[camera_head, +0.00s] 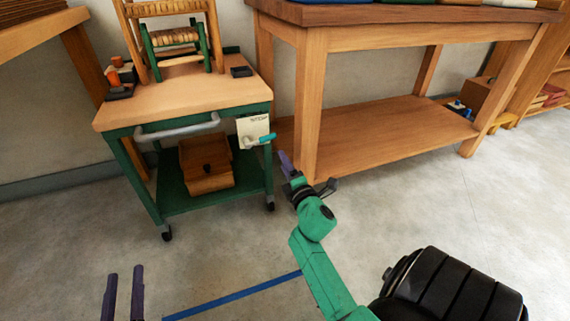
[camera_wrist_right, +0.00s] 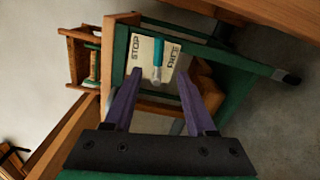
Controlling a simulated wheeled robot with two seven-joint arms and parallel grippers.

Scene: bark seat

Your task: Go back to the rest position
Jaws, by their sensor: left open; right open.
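My right gripper (camera_head: 288,166) is at the end of the green arm, beside the front right of the trolley. In the right wrist view its two purple fingers (camera_wrist_right: 158,88) are spread apart with nothing held between them. A pale card (camera_head: 252,128) with lettering hangs on the trolley's side, and a teal-handled piece (camera_head: 266,138) sits in front of it. In the right wrist view the card (camera_wrist_right: 143,62) and the teal handle (camera_wrist_right: 159,55) show beyond the fingertips. My left gripper (camera_head: 124,292) is open and empty over the floor at the lower left.
The green trolley (camera_head: 188,123) has a wooden top bearing a small wooden seat frame (camera_head: 176,38), and a brown box (camera_head: 205,165) on its lower shelf. A wooden workbench (camera_head: 385,130) stands to the right. The concrete floor (camera_head: 420,205) is clear, with a blue line (camera_head: 235,296).

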